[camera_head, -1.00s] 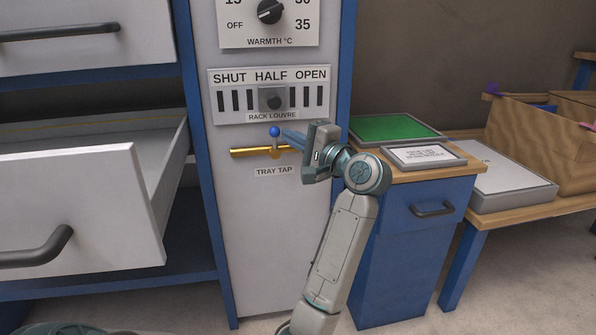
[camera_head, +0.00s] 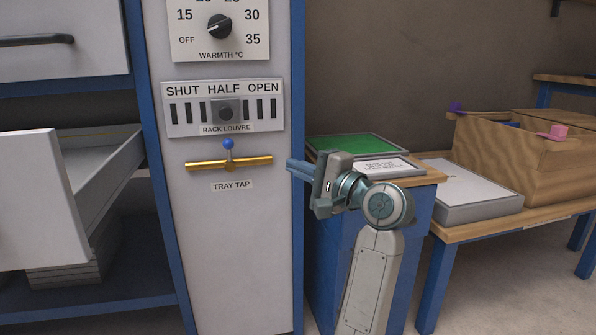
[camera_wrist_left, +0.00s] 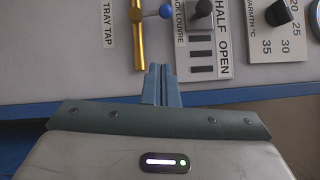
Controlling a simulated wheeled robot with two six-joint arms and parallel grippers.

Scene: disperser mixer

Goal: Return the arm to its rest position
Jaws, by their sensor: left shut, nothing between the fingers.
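My left gripper (camera_head: 290,165) is shut and empty, its blue-grey fingers together and pointing left. In the head view it is to the right of the white control panel, in front of the blue cabinet side. The wrist view shows the shut fingers (camera_wrist_left: 161,78) pointing at the panel, apart from it. The brass tray tap (camera_head: 243,161) with its blue ball handle (camera_head: 228,144) is left of the fingertips, clear of them. My right gripper is in neither view.
The rack louvre knob (camera_head: 226,113) is above the tap, and the warmth dial (camera_head: 219,26) is higher. An open white drawer (camera_head: 28,200) juts out at left. A green-topped tray (camera_head: 352,146), a white box (camera_head: 462,194) and a wooden crate (camera_head: 500,165) are at right.

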